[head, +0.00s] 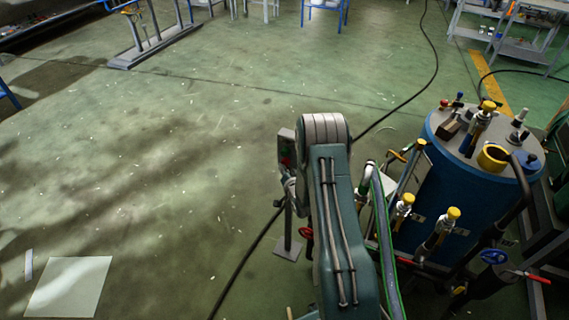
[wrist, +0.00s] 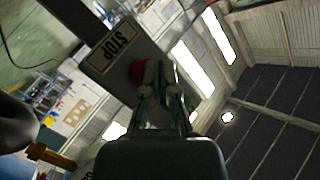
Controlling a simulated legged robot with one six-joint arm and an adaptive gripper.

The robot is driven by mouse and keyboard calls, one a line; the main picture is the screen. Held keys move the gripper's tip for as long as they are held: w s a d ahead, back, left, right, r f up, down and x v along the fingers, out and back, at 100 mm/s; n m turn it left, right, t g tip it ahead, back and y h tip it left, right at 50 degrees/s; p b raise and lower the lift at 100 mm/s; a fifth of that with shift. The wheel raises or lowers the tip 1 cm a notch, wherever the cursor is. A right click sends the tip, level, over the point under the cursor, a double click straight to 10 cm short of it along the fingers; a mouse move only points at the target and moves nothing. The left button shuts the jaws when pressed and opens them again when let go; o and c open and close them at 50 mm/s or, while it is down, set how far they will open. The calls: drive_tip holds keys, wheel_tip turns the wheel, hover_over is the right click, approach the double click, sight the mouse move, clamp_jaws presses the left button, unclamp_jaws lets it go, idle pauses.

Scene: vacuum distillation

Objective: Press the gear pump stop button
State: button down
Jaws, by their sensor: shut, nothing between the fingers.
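A grey control box with a plate reading STOP (wrist: 110,47) fills the upper middle of the wrist view. The red stop button (wrist: 137,72) sits beside the plate, partly hidden behind my fingertips. My gripper (wrist: 150,76) is shut and empty, with its fingertips right at the button. I cannot tell whether they touch it or press it in. In the head view the grey box (head: 285,146) stands on a thin post with a flat foot, partly covered by my arm. My fingers cannot be made out clearly there.
A blue tank (head: 450,190) with yellow-capped valves and pipes stands close on the right of my arm. A black cable (head: 395,105) runs across the floor. The green floor at left is mostly open, with a white sheet (head: 70,287) at lower left.

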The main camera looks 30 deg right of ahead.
drive_tip(key=shift+w+d, duration=0.1)
drive_tip(key=shift+d, duration=0.1)
idle(0.4)
drive_tip(key=shift+s+a, duration=0.4)
drive_tip(key=shift+a, duration=0.1)
drive_tip(key=shift+a, duration=0.1)
drive_tip(key=shift+s+a, duration=0.95)
drive_tip(key=shift+a, duration=0.25)
drive_tip(key=shift+s+a, duration=0.9)
drive_tip(key=shift+a, duration=0.25)
